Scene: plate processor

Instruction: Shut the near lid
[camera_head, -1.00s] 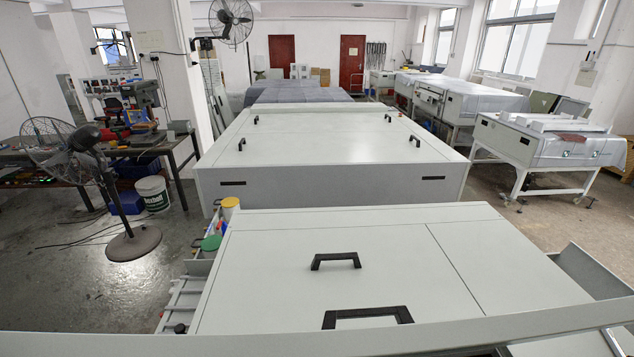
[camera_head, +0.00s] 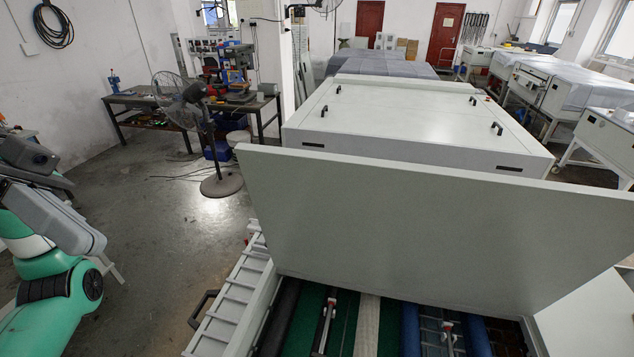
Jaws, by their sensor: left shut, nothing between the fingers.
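The near lid (camera_head: 420,225) is a large pale grey panel standing raised and tilted, with its plain underside toward me. Below it, the machine's inside (camera_head: 368,325) is open, showing rollers and dark green strips. My left arm is at the left edge, and its gripper (camera_head: 42,158) is shut and empty, far to the left of the lid and touching nothing. The exact fingertips are hard to make out. My right gripper does not show.
A black handle (camera_head: 203,308) and ribbed grey side tray (camera_head: 235,300) run along the machine's left side. A standing fan (camera_head: 205,120) and workbench (camera_head: 150,110) are farther back. A long white machine (camera_head: 400,125) stands behind. The floor between my left arm and the tray is clear.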

